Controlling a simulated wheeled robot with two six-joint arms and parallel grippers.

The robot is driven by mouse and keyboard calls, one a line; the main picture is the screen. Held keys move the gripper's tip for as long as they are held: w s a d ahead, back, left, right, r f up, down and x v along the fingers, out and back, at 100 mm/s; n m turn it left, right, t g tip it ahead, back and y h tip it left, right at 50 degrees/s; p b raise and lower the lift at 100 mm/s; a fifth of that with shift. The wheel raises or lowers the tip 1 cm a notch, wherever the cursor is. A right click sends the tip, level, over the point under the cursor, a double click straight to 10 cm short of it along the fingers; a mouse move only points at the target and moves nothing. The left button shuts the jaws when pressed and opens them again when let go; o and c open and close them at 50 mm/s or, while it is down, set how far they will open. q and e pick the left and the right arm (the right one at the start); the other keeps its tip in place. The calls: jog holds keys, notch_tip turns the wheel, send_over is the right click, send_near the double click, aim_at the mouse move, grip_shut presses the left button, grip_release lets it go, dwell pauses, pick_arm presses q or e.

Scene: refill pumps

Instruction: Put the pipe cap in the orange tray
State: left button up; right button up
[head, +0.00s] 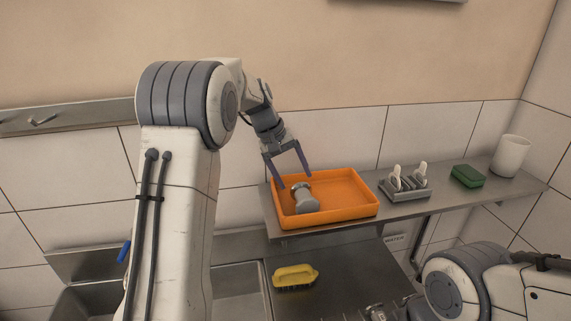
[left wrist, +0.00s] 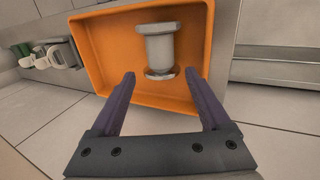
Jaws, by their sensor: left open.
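The orange tray (head: 345,192) stands on a metal wall shelf, and it also shows in the left wrist view (left wrist: 104,55). A grey, spool-shaped fitting that looks like the pipe cap (head: 307,203) lies on its side inside the tray, near its left end. In the left wrist view the grey piece (left wrist: 158,45) lies on the tray floor, beyond my fingertips. My left gripper (head: 294,178) is open and empty above the tray's left part, its fingers pointing down. It shows in the left wrist view too (left wrist: 165,88).
On the shelf (head: 443,201), right of the tray, are a grey holder with white-topped pieces (head: 405,183), a green block (head: 468,176) and a white cup (head: 511,155). A yellow brush (head: 295,277) lies on the counter below, beside the sink (head: 238,290).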

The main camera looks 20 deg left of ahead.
pick_arm(q)
jog(key=v, duration=0.6)
jog(key=s+d+f+m+g+y, duration=0.1)
jog(key=s+d+m, duration=0.2)
jog(key=s+d, duration=0.4)
jog(key=s+d+f+m+g, duration=0.1)
jog(key=s+d+f+m, duration=0.3)
jog(key=d, duration=0.6)
jog(key=s+d+f+m+y, duration=0.1)
jog(key=s+f+m, duration=0.2)
jog(key=s, duration=0.8)
jog(key=s+d+f+m+y, duration=0.1)
jog(key=s+d+f+m, duration=0.1)
jog(key=s, duration=1)
jog(key=shift+s+d+f+m+b, duration=0.2)
jog(key=shift+f+m+b, duration=0.2)
jog(key=shift+f+m, duration=0.55)
jog(key=shift+r, duration=0.1)
